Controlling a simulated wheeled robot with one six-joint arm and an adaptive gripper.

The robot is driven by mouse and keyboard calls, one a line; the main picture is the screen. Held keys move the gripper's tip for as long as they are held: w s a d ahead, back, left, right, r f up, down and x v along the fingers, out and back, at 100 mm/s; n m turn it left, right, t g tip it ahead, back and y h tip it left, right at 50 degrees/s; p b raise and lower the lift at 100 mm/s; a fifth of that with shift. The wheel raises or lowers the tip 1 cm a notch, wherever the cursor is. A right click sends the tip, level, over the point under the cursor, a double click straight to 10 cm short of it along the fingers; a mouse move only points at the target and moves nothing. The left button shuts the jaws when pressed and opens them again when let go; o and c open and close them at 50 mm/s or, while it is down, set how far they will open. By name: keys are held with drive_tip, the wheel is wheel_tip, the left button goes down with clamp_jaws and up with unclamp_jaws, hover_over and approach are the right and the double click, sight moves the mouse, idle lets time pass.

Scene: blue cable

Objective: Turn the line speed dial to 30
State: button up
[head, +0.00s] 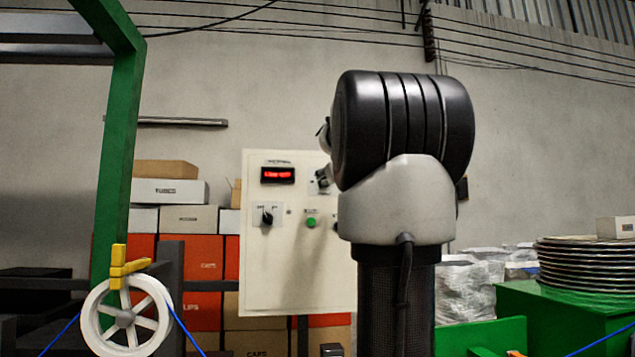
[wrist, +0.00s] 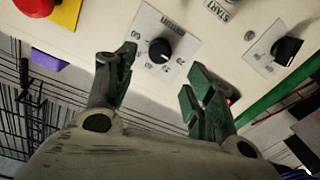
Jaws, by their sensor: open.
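The line speed dial (wrist: 160,48) is a round black knob on a white plate with printed numbers around it. In the wrist view it is just beyond and between my gripper's fingertips (wrist: 160,70). My gripper is open, with one dark green finger to each side of the dial and nothing held. I cannot tell whether a finger touches the knob, and the pointer's exact reading is too small to tell. In the head view the cream control panel (head: 272,270) shows at the centre with a lit red display (head: 277,175). My arm hides the panel's right part.
Near the dial are a black selector knob (wrist: 288,50), a START label (wrist: 215,12) and a red button (wrist: 37,5) on yellow. In the head view a green button (head: 311,222) sits on the panel. A white wheel (head: 126,318) with blue cable stands at left.

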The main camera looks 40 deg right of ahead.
drive_tip(key=x, duration=0.7)
drive_tip(key=shift+d, duration=0.2)
drive_tip(key=shift+f, duration=0.15)
drive_tip(key=c, duration=1)
